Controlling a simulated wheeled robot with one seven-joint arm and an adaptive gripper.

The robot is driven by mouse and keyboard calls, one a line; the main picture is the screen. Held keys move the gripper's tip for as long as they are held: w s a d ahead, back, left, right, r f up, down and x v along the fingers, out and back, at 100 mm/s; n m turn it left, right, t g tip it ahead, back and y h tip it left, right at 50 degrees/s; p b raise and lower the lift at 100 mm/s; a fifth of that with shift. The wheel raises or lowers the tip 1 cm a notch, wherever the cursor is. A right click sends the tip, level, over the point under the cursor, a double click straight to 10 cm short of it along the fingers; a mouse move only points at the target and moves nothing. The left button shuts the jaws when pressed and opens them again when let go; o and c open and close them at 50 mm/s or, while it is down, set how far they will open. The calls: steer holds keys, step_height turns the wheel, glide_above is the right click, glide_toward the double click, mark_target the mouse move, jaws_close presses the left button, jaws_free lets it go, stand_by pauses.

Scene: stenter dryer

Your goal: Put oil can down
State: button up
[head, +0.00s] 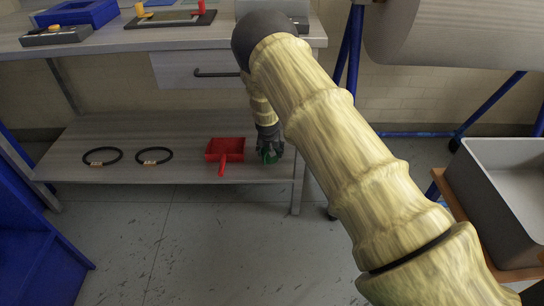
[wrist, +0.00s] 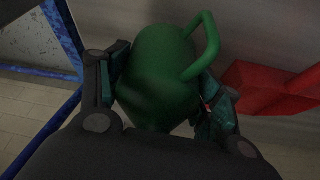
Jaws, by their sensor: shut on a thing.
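The green oil can (wrist: 160,75) is between the two fingers of my gripper (wrist: 165,112) in the wrist view, its loop handle towards the upper right. My gripper is shut on the can. In the head view my gripper (head: 269,150) is low at the right end of the bench's lower shelf (head: 110,135), and a small part of the oil can (head: 269,156) shows below it. I cannot tell whether the can touches the shelf. My arm hides part of this area.
A red dustpan-like item (head: 225,151) lies on the shelf just left of the can, also seen in the wrist view (wrist: 270,85). Two black rings (head: 103,157) (head: 154,156) lie further left. A drawer (head: 200,70) hangs above. A grey bin (head: 505,180) stands at right.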

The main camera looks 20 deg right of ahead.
steer(key=shift+w+d, duration=0.5)
steer(key=shift+w, duration=0.15)
steer(key=shift+w+d+f+b, duration=0.1)
steer(key=shift+f+b, duration=0.25)
steer(key=shift+b, duration=0.05)
step_height(320, 180, down, 3)
steer(key=shift+r+b, duration=0.1)
steer(key=shift+b, duration=0.5)
steer(key=o, duration=1.2)
steer(key=shift+o, duration=0.2)
